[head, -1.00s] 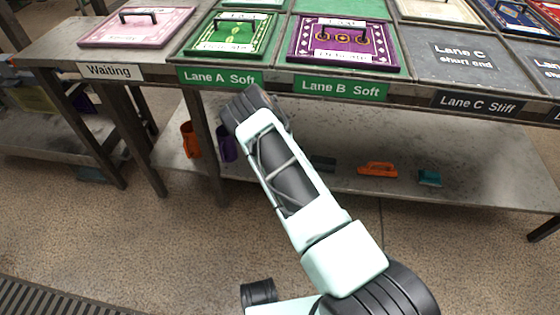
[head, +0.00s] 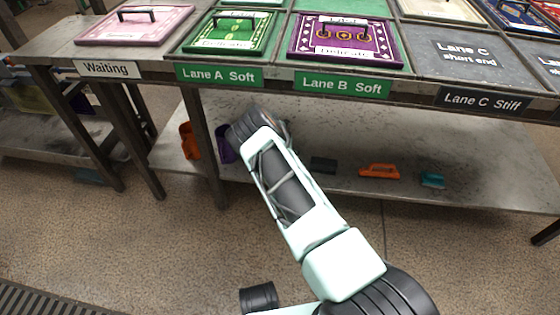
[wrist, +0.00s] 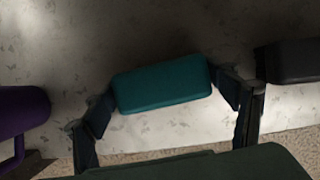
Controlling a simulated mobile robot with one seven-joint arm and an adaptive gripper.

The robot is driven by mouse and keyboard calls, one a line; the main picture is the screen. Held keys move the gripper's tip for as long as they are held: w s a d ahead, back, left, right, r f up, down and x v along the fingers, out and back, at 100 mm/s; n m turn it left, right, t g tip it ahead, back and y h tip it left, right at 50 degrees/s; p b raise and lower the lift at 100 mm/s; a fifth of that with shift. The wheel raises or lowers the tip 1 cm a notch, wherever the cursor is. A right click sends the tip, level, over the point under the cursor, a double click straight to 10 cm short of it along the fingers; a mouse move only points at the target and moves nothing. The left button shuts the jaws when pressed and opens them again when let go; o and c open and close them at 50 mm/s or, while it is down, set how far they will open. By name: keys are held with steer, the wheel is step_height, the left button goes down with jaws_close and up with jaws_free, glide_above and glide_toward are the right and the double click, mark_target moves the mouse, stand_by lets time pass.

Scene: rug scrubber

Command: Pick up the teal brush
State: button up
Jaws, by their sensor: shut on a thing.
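A teal brush (wrist: 162,83), a rounded block seen from above, lies between the two fingers of my gripper (wrist: 165,98) in the wrist view. The fingers touch its left and right ends, and my gripper is shut on it. The pale lower shelf is right behind it; I cannot tell whether the brush is clear of the shelf. In the head view my arm hides the gripper and this brush. Another teal item (head: 432,180) lies at the right on the lower shelf.
A purple container (head: 225,150) is left of the gripper and a dark block (head: 323,165) right of it. An orange brush (head: 379,171) and orange container (head: 189,141) share the lower shelf (head: 480,160). The tabletop (head: 60,45) overhangs it; a table leg (head: 207,150) stands left.

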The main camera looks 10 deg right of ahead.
steer(key=shift+c, duration=1.1)
steer(key=shift+r, duration=0.1)
steer(key=shift+r, duration=0.5)
step_height(320, 180, up, 3)
steer(key=shift+f+p, duration=0.2)
steer(key=shift+p, duration=0.5)
steer(key=s+r+p, duration=0.3)
steer(key=s+r, duration=0.6)
steer(key=s, duration=0.5)
steer(key=shift+r, duration=0.15)
